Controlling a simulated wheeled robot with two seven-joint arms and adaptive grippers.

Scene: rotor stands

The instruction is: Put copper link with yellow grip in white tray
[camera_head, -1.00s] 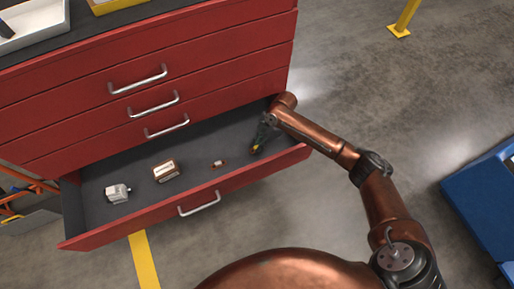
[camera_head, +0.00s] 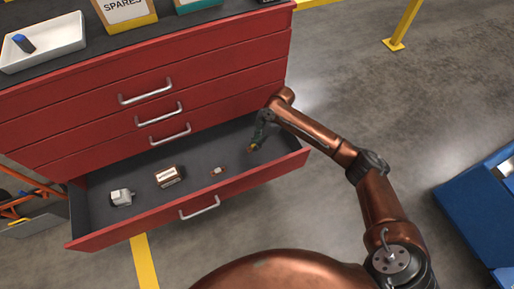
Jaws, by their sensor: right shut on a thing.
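My right gripper (camera_head: 256,142) reaches down into the right end of the open bottom drawer (camera_head: 100,212). It is shut on a small piece with a yellow-orange part, which looks like the copper link with yellow grip (camera_head: 252,148). The fingers hide most of it, and I cannot tell whether it still touches the drawer floor. My left gripper is not in view.
In the drawer lie a small copper piece with a white middle (camera_head: 218,171), a copper-and-white block (camera_head: 168,177) and a grey-white part (camera_head: 122,197). A yellow-based SPARES bin (camera_head: 126,14) and a teal bin (camera_head: 198,5) stand on the cabinet top. A blue cart (camera_head: 480,220) is at the right.

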